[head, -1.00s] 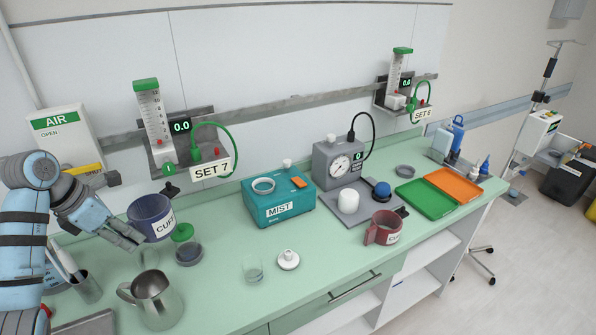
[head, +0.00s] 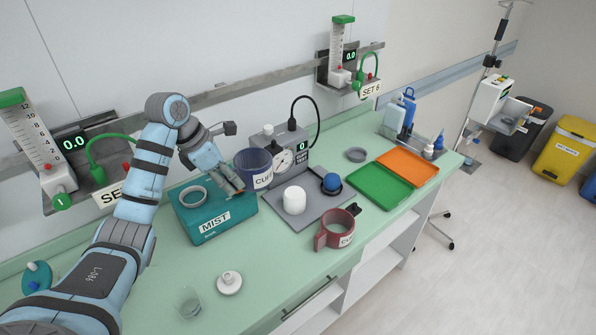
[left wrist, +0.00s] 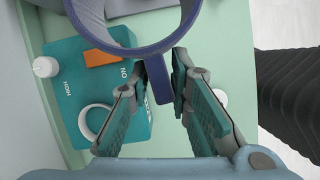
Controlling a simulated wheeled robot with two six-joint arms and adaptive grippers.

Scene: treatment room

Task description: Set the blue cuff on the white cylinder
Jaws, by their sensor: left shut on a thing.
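The blue cuff (head: 252,170) is a dark blue ring with a CUFF label. My left gripper (head: 236,190) is shut on its tab and holds it up above the right side of the teal MIST box, in front of the gauge unit. In the left wrist view the blue cuff (left wrist: 135,50) shows as an open ring with its tab between the fingers of my left gripper (left wrist: 172,90). The white cylinder (head: 294,200) stands upright on a grey plate, right of the cuff and apart from it. My right gripper is not in view.
The teal MIST box (head: 207,218) is under the left gripper. The gauge unit (head: 283,153) stands behind the cylinder. A blue ball (head: 332,182) is right of it, and a red cuff (head: 335,230) lies in front. Green (head: 379,188) and orange (head: 407,168) trays are farther right.

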